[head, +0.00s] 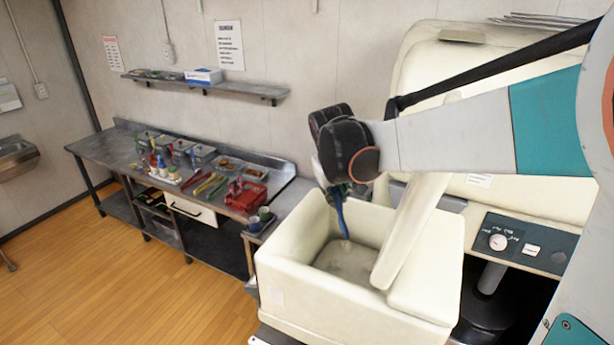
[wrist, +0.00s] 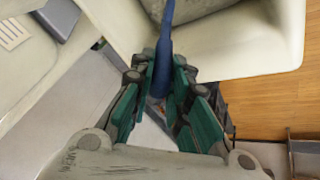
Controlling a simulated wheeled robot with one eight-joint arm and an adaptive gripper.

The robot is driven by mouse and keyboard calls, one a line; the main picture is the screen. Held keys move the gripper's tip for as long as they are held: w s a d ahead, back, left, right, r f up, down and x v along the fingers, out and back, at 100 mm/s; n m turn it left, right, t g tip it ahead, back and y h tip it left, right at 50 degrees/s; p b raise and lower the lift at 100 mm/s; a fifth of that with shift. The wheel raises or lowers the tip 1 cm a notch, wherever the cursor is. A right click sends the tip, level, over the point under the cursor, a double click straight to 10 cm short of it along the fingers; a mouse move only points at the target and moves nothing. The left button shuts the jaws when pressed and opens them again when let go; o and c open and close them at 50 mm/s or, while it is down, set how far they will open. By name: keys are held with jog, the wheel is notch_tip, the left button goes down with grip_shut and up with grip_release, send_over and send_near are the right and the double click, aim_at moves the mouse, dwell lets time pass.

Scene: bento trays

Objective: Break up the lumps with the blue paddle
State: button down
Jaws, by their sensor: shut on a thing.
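The blue paddle (head: 340,214) hangs down from my gripper (head: 336,190) into the open cream bin (head: 276,250) of the machine. Its lower end reaches toward the grey floor inside the bin; I cannot tell whether it touches. In the wrist view my gripper (wrist: 165,95) has its green fingers closed around the handle of the blue paddle (wrist: 165,50), which points away toward the bin (wrist: 250,40). No distinct lumps can be made out in the bin.
A cream chute (head: 410,235) slants into the bin's right side. A control panel (head: 520,243) with a knob is at the right. A steel counter (head: 120,150) at the left holds several containers, tools and a red basket (head: 246,195). The wooden floor at the front left is clear.

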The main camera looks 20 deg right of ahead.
notch_tip(320, 180, down, 17)
jog(key=b, duration=1.2)
